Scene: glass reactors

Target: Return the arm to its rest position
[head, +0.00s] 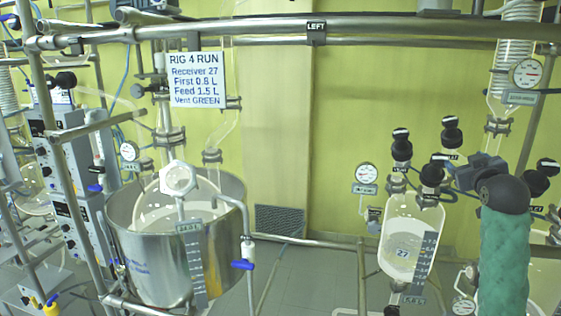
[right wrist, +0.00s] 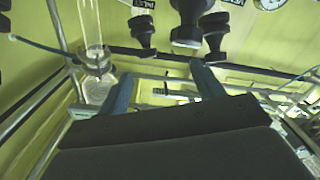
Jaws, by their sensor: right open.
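My right gripper (head: 455,168) is at the right of the head view, on my green-sleeved arm, close to the black knobs on top of the glass receiver labelled 27 (head: 400,245). In the right wrist view my right gripper (right wrist: 163,88) has its two fingers spread with nothing held between them. Black knobs (right wrist: 187,25) show beyond and above the fingertips, apart from them in that picture. The head view does not make clear how near the gripper is to the knobs in depth. My left gripper is in neither view.
A steel pot (head: 165,265) with a glass vessel stands at the left, beside grey control boxes (head: 65,160). A steel rail (head: 250,30) crosses the top. A sign (head: 197,79) reads Rig 4 Run. A round gauge (head: 367,173) is left of the receiver. The middle wall area is fairly clear.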

